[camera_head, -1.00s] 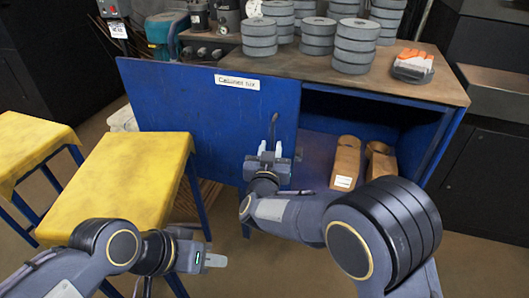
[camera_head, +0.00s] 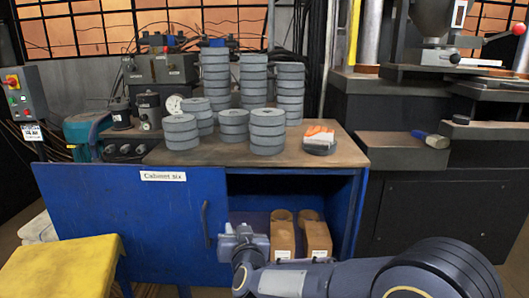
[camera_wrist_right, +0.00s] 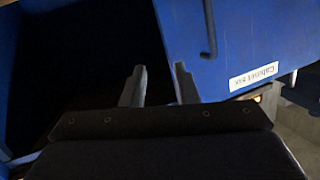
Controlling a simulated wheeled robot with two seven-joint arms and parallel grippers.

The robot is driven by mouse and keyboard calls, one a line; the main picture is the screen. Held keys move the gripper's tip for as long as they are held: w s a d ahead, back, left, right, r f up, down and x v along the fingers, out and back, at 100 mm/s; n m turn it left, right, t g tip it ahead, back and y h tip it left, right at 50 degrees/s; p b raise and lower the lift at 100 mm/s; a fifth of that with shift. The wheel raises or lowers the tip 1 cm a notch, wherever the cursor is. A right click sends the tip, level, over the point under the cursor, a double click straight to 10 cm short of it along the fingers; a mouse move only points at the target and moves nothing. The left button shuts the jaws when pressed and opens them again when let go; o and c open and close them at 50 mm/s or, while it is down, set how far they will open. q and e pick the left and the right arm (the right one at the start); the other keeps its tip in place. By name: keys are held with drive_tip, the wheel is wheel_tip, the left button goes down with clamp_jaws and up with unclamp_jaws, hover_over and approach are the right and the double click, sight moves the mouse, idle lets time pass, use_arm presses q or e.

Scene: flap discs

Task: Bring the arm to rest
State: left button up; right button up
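My right gripper (camera_head: 240,230) is low in the head view, in front of the opening of the blue cabinet, just right of the handle of the open door (camera_head: 125,215). In the right wrist view, the two fingers of my right gripper (camera_wrist_right: 160,85) are spread apart with nothing between them. The labelled door (camera_wrist_right: 215,40) shows beyond them on the right, and the dark opening is on the left. My left gripper is outside both views.
The cabinet top (camera_head: 345,150) carries stacked grey flap discs (camera_head: 267,130) and an orange-and-white item (camera_head: 319,137). Two brown objects (camera_head: 283,238) stand inside the cabinet. A yellow-covered table (camera_head: 62,270) is at lower left. Dark machinery (camera_head: 450,205) stands on the right.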

drive_tip(key=s+d+r+m+g+y, duration=0.1)
drive_tip(key=s+d+r+g, duration=0.1)
drive_tip(key=s+d, duration=0.5)
drive_tip(key=s+d+r+g+y, duration=0.1)
drive_tip(key=s+d+g, duration=0.15)
drive_tip(key=d, duration=0.85)
drive_tip(key=s+d+f+m+g+h, duration=0.1)
drive_tip(key=s+d+f+g, duration=0.2)
drive_tip(key=s, duration=0.6)
drive_tip(key=s+d+f+h, duration=0.1)
drive_tip(key=s+d+f, duration=0.2)
drive_tip(key=s+d, duration=0.35)
drive_tip(key=s+d+f+m+g+h, duration=0.1)
drive_tip(key=s+d+f+g, duration=0.15)
drive_tip(key=s, duration=0.85)
wheel_tip(320, 180, up, 32)
drive_tip(key=w+p, duration=0.1)
drive_tip(key=p, duration=3.1)
drive_tip(key=shift+a+r+p, duration=0.25)
drive_tip(key=shift+a+p, duration=0.05)
drive_tip(key=shift+p, duration=0.05)
